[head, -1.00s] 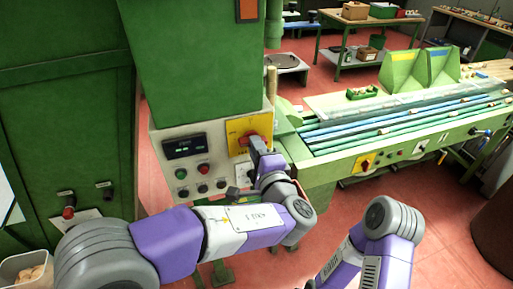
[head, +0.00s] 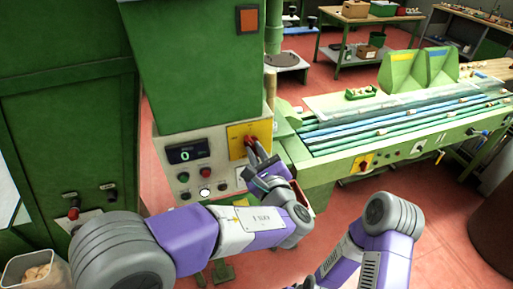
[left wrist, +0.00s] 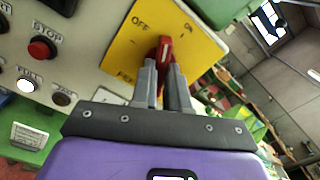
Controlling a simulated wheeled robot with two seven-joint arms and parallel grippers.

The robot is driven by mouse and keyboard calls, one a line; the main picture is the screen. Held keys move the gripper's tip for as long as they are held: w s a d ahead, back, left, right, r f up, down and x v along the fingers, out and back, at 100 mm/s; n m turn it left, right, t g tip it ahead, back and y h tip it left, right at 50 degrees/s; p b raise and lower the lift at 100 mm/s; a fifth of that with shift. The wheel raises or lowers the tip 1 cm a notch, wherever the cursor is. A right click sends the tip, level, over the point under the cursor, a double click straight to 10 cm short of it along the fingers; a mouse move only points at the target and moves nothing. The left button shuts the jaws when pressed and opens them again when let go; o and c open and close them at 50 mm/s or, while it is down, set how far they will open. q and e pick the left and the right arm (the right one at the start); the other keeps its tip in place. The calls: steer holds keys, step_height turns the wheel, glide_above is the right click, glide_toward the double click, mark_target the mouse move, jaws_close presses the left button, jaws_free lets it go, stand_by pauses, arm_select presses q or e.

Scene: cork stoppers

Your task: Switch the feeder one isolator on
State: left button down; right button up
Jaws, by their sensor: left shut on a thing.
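The isolator is a red rotary handle (head: 249,141) on a yellow plate (head: 235,132), on the front of a green machine's grey control panel (head: 160,150). In the left wrist view the red handle (left wrist: 165,50) points up the picture, between the OFF and ON marks on the yellow plate (left wrist: 205,50); its exact setting is hard to tell. My left gripper (head: 254,156) is at the handle, and in the left wrist view its grey fingers (left wrist: 164,76) are shut on it. My right gripper is out of view.
Beside the isolator are a lit display (head: 188,153) reading 0, a red STOP button (left wrist: 40,48) and a lit white lamp (left wrist: 25,85). A green bench with rods (head: 400,130) stands to the right. A tub of corks (head: 32,270) is at the lower left.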

arm_select(q)
steer(key=m+p, duration=0.3)
steer(key=m, duration=0.2)
steer(key=shift+m+p, duration=0.3)
stand_by(0.4)
steer(key=c, duration=1.1)
jaws_free()
steer(key=v, duration=0.7)
steer(key=shift+s+d+b, duration=0.1)
steer(key=shift+s+b, duration=0.2)
